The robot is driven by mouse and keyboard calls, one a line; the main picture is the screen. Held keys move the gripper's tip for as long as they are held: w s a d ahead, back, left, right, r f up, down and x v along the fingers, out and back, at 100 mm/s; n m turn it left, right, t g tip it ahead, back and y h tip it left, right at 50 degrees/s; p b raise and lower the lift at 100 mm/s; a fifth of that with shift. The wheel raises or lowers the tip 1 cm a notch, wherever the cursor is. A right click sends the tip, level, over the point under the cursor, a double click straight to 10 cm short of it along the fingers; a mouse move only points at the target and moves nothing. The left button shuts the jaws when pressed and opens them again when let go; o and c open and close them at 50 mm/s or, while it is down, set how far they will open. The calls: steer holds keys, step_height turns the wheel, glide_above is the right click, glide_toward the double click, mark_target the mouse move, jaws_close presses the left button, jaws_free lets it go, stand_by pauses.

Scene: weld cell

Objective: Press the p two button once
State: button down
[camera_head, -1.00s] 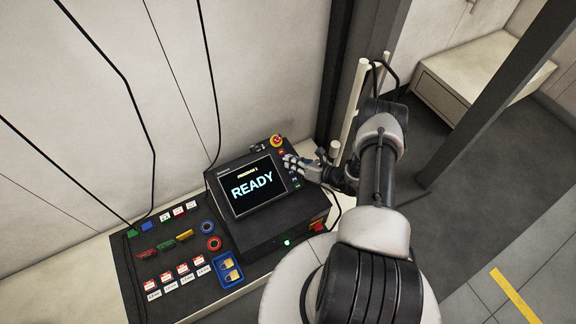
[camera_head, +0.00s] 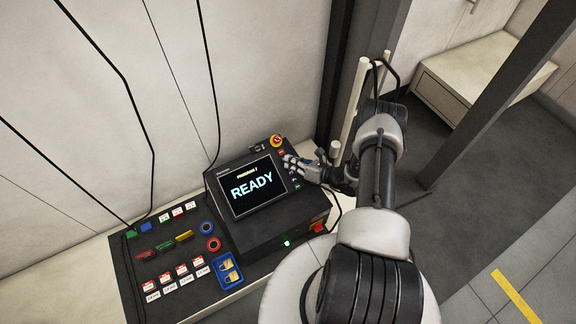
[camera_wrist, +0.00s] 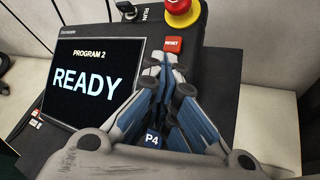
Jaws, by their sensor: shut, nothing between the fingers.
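The control box (camera_head: 258,232) carries a lit screen (camera_wrist: 88,82), which reads PROGRAM 2 and READY in the wrist view. My gripper (camera_wrist: 163,68) is shut and empty, its fingertips over the button column just right of the screen. A blue button marked P4 (camera_wrist: 153,140) shows between the lower finger links. The p two button is not visible; the fingers cover the part of the column between RESET and P4. I cannot tell whether the fingertips touch a button. In the head view my gripper (camera_head: 287,160) is at the box's right side.
A red RESET button (camera_wrist: 173,44) lies just above the fingertips. A red emergency stop (camera_wrist: 181,6) on a yellow base and a RUN key switch (camera_wrist: 127,10) are at the box's top. A panel with padlocks (camera_head: 229,272) and tags lies left of the box.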

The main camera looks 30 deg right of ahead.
steer(key=shift+s+r+p, duration=0.45)
steer(key=shift+r+p, duration=0.15)
steer(key=shift+r, duration=0.15)
steer(key=r+p, duration=0.1)
steer(key=s+r+p, duration=0.1)
steer(key=r, duration=0.1)
steer(key=s+r+p, duration=0.1)
steer(key=shift+s+r+p, duration=0.1)
steer(key=shift+r+p, duration=0.15)
steer(key=shift+p, duration=0.15)
stand_by(0.6)
